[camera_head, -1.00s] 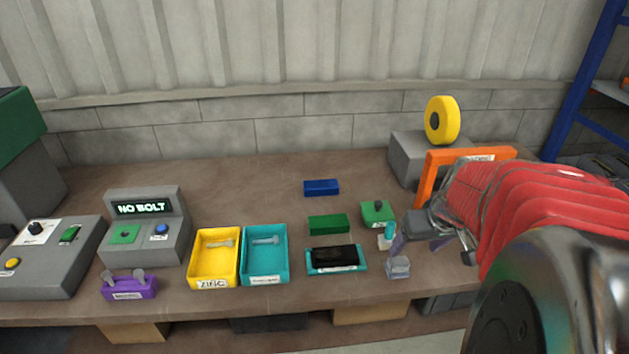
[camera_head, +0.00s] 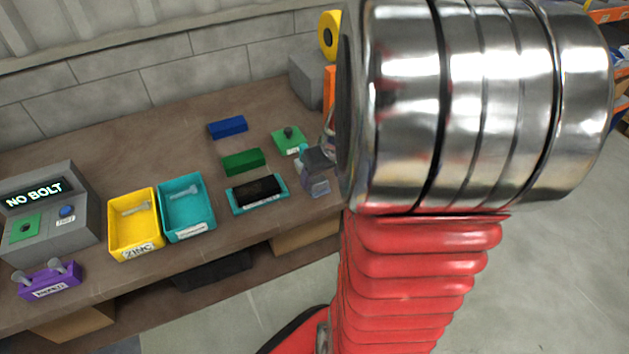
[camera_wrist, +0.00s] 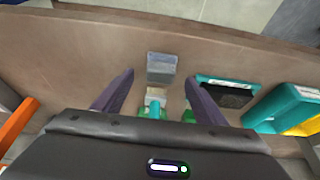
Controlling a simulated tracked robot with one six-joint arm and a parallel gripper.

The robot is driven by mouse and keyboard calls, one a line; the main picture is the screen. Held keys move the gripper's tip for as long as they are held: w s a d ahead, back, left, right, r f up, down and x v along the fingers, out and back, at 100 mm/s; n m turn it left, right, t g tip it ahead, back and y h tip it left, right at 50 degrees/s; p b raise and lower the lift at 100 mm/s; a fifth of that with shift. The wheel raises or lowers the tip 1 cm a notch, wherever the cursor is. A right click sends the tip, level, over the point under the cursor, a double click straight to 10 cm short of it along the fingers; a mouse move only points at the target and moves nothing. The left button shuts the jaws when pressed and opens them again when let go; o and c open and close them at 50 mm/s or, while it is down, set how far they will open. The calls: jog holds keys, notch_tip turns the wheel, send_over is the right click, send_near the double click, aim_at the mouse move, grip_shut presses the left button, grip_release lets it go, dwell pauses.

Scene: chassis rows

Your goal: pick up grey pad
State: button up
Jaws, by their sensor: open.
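The grey pad (camera_wrist: 162,68) is a small grey block near the table's front edge. In the wrist view it lies just beyond and between the fingertips of my gripper (camera_wrist: 159,77). The gripper is open, with one dark finger to each side and nothing held. In the head view the grey pad (camera_head: 318,184) shows beside my arm, right of the teal tray with a black item; my arm's metal section hides most of the gripper there. Whether the fingers touch the pad cannot be told.
A small teal cylinder (camera_wrist: 155,106) stands close behind the pad. The teal tray with a black item (camera_head: 238,208) is beside it. Green block (camera_head: 243,161), blue block (camera_head: 227,127), yellow bin (camera_head: 113,235) and teal bin (camera_head: 166,225) lie further left. An orange frame (camera_wrist: 17,124) stands at the wrist view's left.

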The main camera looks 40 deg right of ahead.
aim_at(318, 180)
jog(key=shift+x, duration=2.6)
jog(key=shift+w, duration=0.15)
jog(key=shift+r, duration=0.1)
jog(key=shift+c, duration=0.2)
jog(key=c, duration=1.1)
